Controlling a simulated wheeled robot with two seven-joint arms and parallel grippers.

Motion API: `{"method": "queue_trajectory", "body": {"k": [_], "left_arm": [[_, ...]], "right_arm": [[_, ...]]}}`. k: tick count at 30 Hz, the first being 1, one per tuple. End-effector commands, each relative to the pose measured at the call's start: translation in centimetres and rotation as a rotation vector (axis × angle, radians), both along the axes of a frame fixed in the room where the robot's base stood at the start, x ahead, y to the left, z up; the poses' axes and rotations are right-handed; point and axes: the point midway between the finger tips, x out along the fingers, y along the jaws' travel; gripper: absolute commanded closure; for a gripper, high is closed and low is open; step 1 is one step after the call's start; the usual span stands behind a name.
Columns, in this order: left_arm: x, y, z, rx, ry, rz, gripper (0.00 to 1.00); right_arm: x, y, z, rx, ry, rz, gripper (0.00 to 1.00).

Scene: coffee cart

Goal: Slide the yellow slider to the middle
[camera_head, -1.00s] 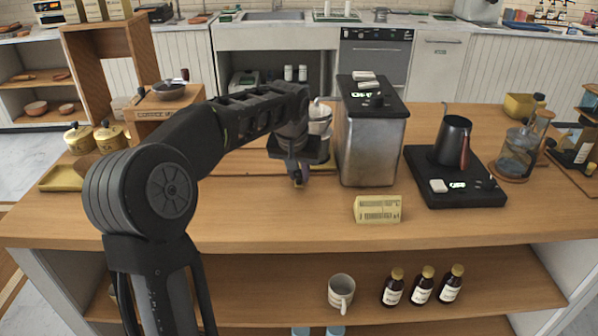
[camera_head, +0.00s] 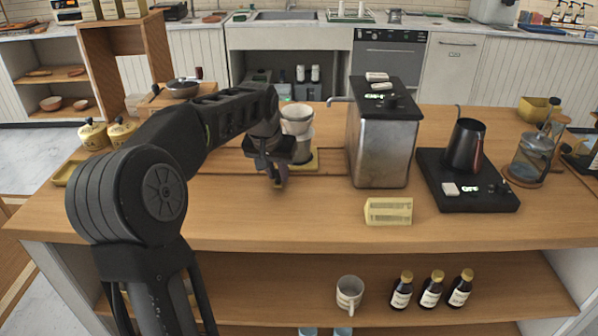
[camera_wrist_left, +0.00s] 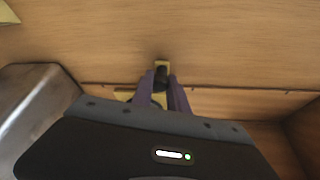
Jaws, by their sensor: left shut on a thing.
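The yellow slider (camera_head: 305,163) shows in the head view as a flat yellow base beside a groove in the wooden counter, left of the metal machine. A white dripper (camera_head: 297,118) stands above it, partly hidden by my arm. My left gripper (camera_head: 279,180) points down at the slider's front left. In the left wrist view, the purple fingers of my left gripper (camera_wrist_left: 161,88) are shut around a small dark part at the yellow slider (camera_wrist_left: 125,96). A yellow tip (camera_wrist_left: 162,64) shows just past the fingers. My right gripper is not in view.
The metal machine (camera_head: 382,150) stands right of the slider. A groove (camera_wrist_left: 225,90) runs across the counter. A yellow card (camera_head: 388,211) stands at the front, and a black kettle (camera_head: 465,147) on a black scale is at right. The front left counter is clear.

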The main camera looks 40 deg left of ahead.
Motion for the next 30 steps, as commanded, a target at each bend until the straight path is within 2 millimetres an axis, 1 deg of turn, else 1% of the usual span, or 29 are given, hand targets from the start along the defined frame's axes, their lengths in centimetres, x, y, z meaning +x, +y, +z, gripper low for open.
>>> {"method": "queue_trajectory", "body": {"k": [1, 6, 12, 18, 29, 30], "left_arm": [[-0.8, 1.1, 0.1, 0.002, -0.001, 0.007, 1.0], [-3.1, 4.2, 0.2, 0.001, -0.002, 0.007, 1.0], [-5.1, 6.8, 0.1, 0.002, 0.0, 0.005, 1.0], [-6.0, 8.0, 0.1, 0.002, -0.001, 0.001, 1.0], [-6.0, 8.0, 0.1, 0.002, -0.002, 0.0, 1.0], [-6.0, 8.0, 0.1, 0.002, -0.002, 0.0, 0.78]], "right_arm": [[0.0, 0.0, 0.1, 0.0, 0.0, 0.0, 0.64], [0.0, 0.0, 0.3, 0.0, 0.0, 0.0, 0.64], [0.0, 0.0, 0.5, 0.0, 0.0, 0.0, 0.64], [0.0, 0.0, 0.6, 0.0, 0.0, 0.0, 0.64], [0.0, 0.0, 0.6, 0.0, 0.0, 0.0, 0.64], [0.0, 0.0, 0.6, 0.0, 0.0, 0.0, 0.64]]}}
